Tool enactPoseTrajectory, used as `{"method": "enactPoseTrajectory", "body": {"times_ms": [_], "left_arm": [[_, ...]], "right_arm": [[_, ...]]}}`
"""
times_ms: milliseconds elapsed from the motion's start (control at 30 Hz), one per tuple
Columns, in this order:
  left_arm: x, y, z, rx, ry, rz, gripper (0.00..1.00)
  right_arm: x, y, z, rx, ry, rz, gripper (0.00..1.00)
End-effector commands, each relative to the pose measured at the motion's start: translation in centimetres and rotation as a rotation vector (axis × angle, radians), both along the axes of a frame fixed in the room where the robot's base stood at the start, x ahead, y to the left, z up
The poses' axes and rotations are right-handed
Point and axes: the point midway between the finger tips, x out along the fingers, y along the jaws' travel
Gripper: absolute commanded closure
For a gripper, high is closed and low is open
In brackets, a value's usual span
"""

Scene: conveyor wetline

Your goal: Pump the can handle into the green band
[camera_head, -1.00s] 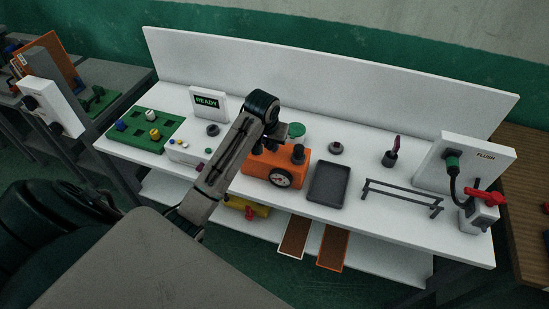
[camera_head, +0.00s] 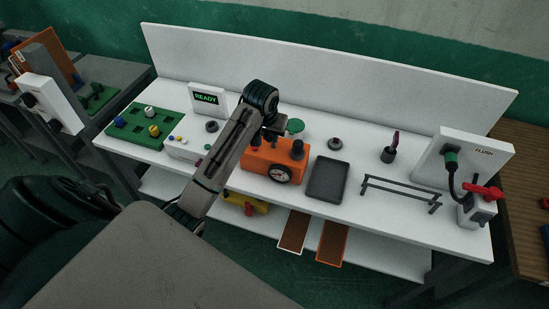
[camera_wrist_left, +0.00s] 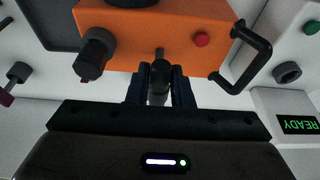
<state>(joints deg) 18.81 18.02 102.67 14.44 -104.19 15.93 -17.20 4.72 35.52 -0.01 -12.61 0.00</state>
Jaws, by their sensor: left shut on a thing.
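The orange can (camera_head: 262,160) stands on the white bench, with a round gauge (camera_head: 280,174) on its front. The gauge's green band and needle are too small to read. My left gripper (camera_wrist_left: 159,80) is shut on the dark pump handle (camera_wrist_left: 160,68) on top of the can. Its fingers hide part of the handle. In the head view, the left gripper (camera_head: 270,135) is above the can, partly hidden by my own arm. The wrist view also shows a dark knob, a red button and a black loop on the can. My right gripper is not in view.
A dark tray (camera_head: 327,180) stands right of the can, and a low grey rack (camera_head: 401,192) is beyond it. A READY display (camera_head: 207,98), a button box (camera_head: 187,149) and a green board (camera_head: 158,122) are on the left. A FLUSH panel (camera_head: 465,165) stands at far right.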

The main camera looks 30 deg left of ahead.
Motion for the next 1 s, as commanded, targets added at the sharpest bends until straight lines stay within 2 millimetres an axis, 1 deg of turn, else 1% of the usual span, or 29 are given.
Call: {"method": "enactPoseTrajectory", "body": {"times_ms": [33,167,433,567,867,1000], "left_arm": [[-0.1,-0.1,-0.8,-0.002,0.006,0.000,1.00],[-0.1,-0.1,-2.0,-0.003,0.008,0.000,1.00],[-0.1,-0.1,-1.8,-0.002,0.005,0.000,1.00],[-0.1,0.0,-1.4,-0.002,0.003,0.000,1.00],[0.0,0.0,0.8,0.000,0.000,0.000,1.00],[0.0,0.0,1.6,-0.001,-0.001,0.000,1.00]], "right_arm": [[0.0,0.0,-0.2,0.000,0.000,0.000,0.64],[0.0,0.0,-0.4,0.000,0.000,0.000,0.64],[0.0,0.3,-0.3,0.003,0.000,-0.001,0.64],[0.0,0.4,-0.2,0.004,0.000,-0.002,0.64],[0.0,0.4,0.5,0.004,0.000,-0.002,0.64],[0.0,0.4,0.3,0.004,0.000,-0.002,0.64]]}}
